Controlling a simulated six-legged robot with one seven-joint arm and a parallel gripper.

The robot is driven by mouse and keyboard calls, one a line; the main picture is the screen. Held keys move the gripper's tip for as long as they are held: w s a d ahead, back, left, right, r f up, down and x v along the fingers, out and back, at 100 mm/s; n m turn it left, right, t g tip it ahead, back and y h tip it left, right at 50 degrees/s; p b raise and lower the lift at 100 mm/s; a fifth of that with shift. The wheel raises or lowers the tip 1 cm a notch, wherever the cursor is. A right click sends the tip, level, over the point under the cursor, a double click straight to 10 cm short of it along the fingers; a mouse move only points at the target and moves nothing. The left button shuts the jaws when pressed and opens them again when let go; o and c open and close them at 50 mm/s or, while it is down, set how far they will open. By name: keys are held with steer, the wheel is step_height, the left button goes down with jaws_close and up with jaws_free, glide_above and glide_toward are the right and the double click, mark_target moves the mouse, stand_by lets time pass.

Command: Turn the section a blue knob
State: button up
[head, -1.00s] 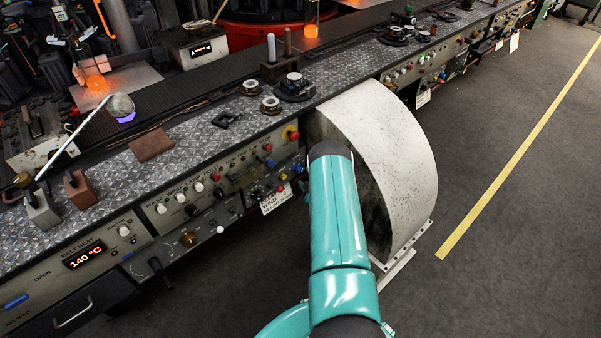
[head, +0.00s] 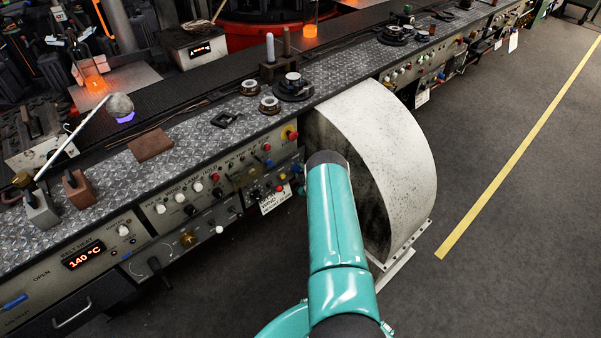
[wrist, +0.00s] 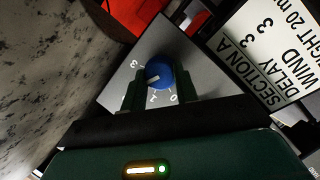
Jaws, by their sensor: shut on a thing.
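In the wrist view the blue knob (wrist: 162,70) sits on a grey panel plate with the numbers 3, 1 and 0 around it. A pale pointer mark shows on its lower left side. My gripper (wrist: 159,88) is shut on the knob, with one dark green finger on each side. Beside it is a white card (wrist: 262,62) reading SECTION A, DELAY 3, WIND 3. The card also shows in the head view (head: 275,199), low on the console front. There my teal arm reaches toward the console, and the gripper and knob cannot be made out.
A large pale curved housing (head: 395,150) stands close to the right of my arm. The console (head: 130,225) runs along the left with several knobs, buttons and a 140 °C display (head: 84,255). Open dark floor lies to the right, with a yellow line (head: 520,150).

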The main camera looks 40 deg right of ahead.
steer(key=shift+r+m, duration=0.1)
steer(key=shift+m, duration=0.2)
steer(key=m+y, duration=0.2)
steer(key=shift+d+m+g, duration=0.15)
steer(key=shift+m+g, duration=0.15)
steer(key=shift+g, duration=0.1)
steer(key=shift+d+r+m+y, duration=0.1)
steer(key=shift+m+y, duration=1)
steer(key=shift+m, duration=0.4)
steer(key=o, duration=1)
